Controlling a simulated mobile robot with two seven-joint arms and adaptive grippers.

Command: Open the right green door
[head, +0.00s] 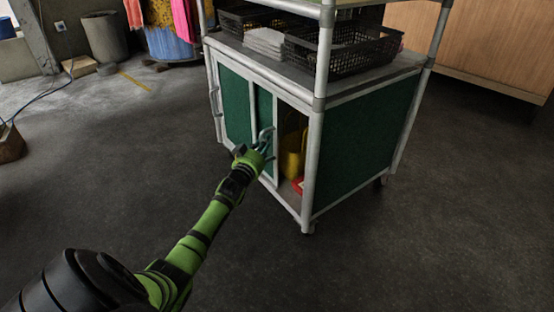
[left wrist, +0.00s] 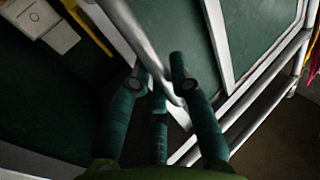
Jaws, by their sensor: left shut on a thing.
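The right green door (head: 264,106) is a narrow visible green panel in a pale frame on the front of a metal cart. To its right is an open gap showing the cabinet's inside. The left green door (head: 236,104) is beside it, with a metal handle (head: 214,100) at its left edge. My left gripper (head: 264,143) is at the right door's lower part, shut on its metal handle. In the left wrist view its fingers (left wrist: 160,88) are on either side of the metal handle bar. My right gripper is not in view.
Inside the gap are a yellow thing (head: 292,152) and a red thing (head: 298,186). Black baskets (head: 350,50) and a white stack (head: 265,42) sit on the cart's shelf. The dark floor around the cart is clear. A wooden cabinet (head: 480,40) stands behind at right.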

